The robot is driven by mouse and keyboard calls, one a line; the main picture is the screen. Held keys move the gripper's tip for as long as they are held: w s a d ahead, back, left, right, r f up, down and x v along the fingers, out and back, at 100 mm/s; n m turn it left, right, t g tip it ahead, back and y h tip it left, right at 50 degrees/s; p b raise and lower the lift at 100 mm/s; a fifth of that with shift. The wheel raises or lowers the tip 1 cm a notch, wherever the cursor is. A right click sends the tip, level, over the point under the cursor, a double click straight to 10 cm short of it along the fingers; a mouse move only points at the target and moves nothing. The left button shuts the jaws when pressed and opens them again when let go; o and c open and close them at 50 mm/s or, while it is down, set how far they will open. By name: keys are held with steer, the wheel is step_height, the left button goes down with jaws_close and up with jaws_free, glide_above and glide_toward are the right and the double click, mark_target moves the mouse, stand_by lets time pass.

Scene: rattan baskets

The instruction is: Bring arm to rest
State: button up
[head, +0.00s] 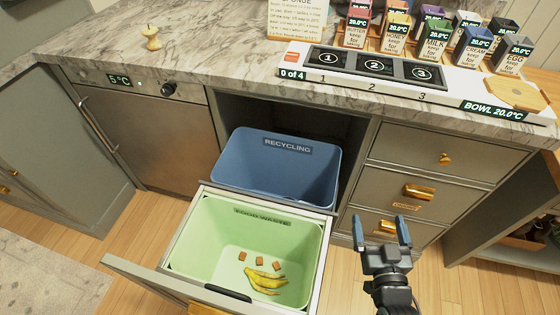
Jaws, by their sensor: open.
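My gripper (381,232) is at the lower right of the head view, with its two blue-padded fingers spread apart and nothing between them. It is over the wood floor, to the right of the pulled-out waste drawer and in front of the cabinet drawers. It appears apart from both.
The pulled-out drawer holds a green food waste bin (200,240) with a banana peel (264,281) and several brown pieces inside. A blue recycling bin (270,180) stands behind it. The marble counter (215,50) carries a numbered panel (374,68) and several labelled boxes. A cabinet door stands open at left.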

steer(key=s+r+g, duration=0.1)
steer(key=s+r, duration=0.2)
steer(key=s, duration=0.7)
steer(key=s+r, duration=0.2)
steer(key=s, duration=0.8)
steer(key=s+r+g, duration=0.1)
steer(key=s+r, duration=1.2)
steer(key=r, duration=0.3)
steer(key=shift+s+r+g, duration=0.2)
steer(key=shift+r+g, duration=0.05)
steer(key=shift+g, duration=0.05)
